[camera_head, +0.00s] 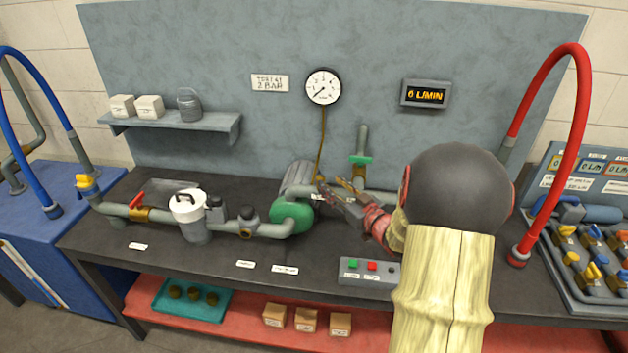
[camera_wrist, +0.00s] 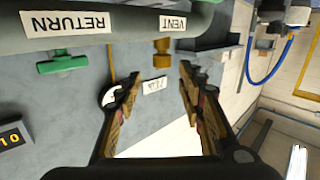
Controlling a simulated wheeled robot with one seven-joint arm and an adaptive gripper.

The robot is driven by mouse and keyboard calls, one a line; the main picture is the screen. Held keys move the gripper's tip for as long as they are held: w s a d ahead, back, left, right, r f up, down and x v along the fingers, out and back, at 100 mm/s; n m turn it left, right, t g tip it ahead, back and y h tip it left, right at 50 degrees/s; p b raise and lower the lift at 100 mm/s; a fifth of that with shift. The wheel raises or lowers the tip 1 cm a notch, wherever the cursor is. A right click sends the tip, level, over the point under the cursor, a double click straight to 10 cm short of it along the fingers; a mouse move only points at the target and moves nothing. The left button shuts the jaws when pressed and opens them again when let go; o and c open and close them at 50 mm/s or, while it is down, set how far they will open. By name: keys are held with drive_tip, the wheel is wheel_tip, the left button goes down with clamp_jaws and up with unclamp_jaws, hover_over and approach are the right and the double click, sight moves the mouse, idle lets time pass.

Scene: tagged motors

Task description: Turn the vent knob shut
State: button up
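The brass vent knob (camera_wrist: 161,53) shows in the wrist view, where the picture is upside down. It sits against a grey pipe at a white label (camera_wrist: 178,23) reading VENT. My gripper (camera_wrist: 160,82) is open and empty, its two fingers spread wide. The knob lies between the lines of the fingers, just beyond their tips, with no contact visible. In the head view my gripper (camera_head: 332,185) reaches in beside the pipework behind the green pump, and a small brass part (camera_head: 319,178), likely the knob, shows at its fingertips.
A green RETURN valve handle (camera_wrist: 62,62) is close by on the same pipe. The green pump (camera_head: 291,216) and white filter housing (camera_head: 188,208) stand left of my gripper. A button box (camera_head: 369,272) is at the bench front. A gauge (camera_head: 323,86) and display (camera_head: 425,94) hang behind.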

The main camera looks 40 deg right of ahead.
sight(324, 180)
drive_tip(key=shift+t+y, duration=0.4)
drive_tip(key=shift+t, duration=0.1)
drive_tip(key=shift+w+d+f+b, duration=0.15)
drive_tip(key=shift+w+b, duration=0.15)
drive_tip(key=shift+w, duration=0.8)
drive_tip(key=shift+w+f+b, duration=0.1)
drive_tip(key=shift+w+b, duration=0.25)
drive_tip(key=shift+w, duration=0.8)
drive_tip(key=shift+w+d+f+b, duration=0.15)
drive_tip(key=shift+w+b, duration=0.15)
drive_tip(key=shift+w, duration=0.8)
clamp_jaws()
